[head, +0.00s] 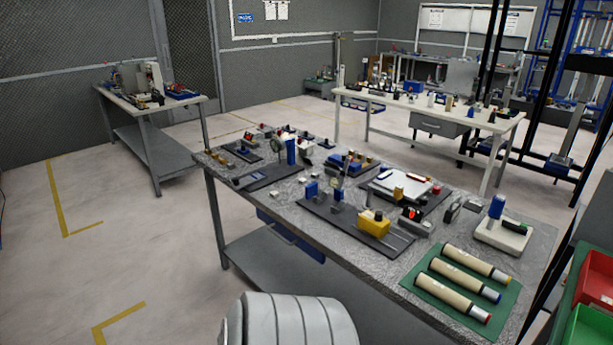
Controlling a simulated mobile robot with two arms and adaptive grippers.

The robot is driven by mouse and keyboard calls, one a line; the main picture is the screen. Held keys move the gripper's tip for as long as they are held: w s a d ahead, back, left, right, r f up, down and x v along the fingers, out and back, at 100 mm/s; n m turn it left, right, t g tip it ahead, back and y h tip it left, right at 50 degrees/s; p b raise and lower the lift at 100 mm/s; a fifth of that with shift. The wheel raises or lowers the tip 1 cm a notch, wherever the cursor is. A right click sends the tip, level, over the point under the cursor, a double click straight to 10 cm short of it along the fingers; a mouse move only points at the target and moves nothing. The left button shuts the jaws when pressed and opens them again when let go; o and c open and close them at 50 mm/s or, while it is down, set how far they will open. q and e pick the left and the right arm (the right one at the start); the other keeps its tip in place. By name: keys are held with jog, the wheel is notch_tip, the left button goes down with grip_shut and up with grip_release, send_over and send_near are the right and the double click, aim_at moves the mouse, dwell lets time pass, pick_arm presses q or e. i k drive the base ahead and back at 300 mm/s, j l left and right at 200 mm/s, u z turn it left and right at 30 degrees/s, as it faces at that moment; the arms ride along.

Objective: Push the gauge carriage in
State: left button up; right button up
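The grey workbench (335,255) stands ahead of me with several fixtures on it. Near its middle, a long dark base plate (345,222) carries a yellow block (373,222) on pale rails and a blue block (311,190). Farther back left, another dark plate (262,179) carries a blue upright block (291,151) and a round dial (279,146). I cannot tell for sure which of these is the gauge carriage, nor how far in it stands. Neither of my grippers is in view.
A green mat (420,295) with several cream tubes lies at the bench's near right. A white-based device (503,236) stands at the right end. Red (594,283) and green (585,328) bins are at far right. The floor left of the bench is clear.

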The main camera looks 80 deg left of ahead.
aim_at(238, 184)
jog(key=u, duration=3)
